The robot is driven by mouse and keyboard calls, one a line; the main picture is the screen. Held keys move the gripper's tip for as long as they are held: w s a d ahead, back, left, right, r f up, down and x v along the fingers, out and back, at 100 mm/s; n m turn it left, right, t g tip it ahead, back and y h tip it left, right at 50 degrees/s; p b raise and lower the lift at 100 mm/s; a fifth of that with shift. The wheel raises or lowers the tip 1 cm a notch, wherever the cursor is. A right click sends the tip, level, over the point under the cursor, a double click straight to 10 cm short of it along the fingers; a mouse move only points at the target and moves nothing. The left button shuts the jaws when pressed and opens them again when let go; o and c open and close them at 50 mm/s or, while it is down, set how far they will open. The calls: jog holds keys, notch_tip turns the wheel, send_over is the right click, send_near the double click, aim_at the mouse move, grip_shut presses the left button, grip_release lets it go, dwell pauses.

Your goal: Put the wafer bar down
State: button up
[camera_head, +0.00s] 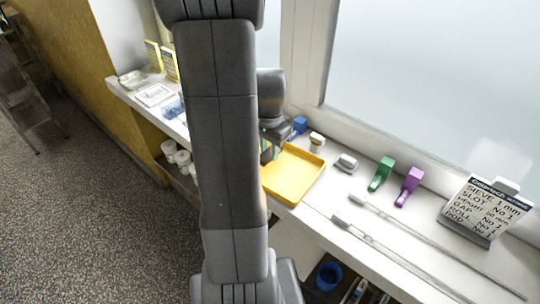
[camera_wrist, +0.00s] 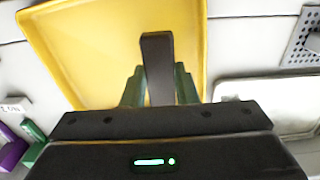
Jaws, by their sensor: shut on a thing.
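The wafer bar (camera_wrist: 157,62) is a dark brown stick between the green fingers of my gripper (camera_wrist: 159,86) in the wrist view. My gripper is shut on it, and its far end sticks out beyond the fingers. The bar is over the yellow tray (camera_wrist: 80,50) in that view; I cannot tell how high it is above the tray. In the head view my gripper (camera_head: 272,136) is at the back left of the yellow tray (camera_head: 293,175), partly hidden by my arm.
The white ledge holds a blue block (camera_head: 299,125), a small grey object (camera_head: 346,162), green (camera_head: 382,173) and purple (camera_head: 409,186) handled blocks, long metal rods (camera_head: 400,262) and a sign (camera_head: 487,209). White trays (camera_head: 153,95) lie at the left. A window wall runs behind.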

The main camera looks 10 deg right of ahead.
aim_at(270, 152)
jog(key=shift+f, duration=1.25)
jog(key=shift+f, duration=0.2)
jog(key=o, duration=0.8)
jog(key=shift+r, duration=0.1)
jog(key=shift+c, duration=0.2)
notch_tip(270, 152, up, 12)
jog(key=shift+r, duration=0.15)
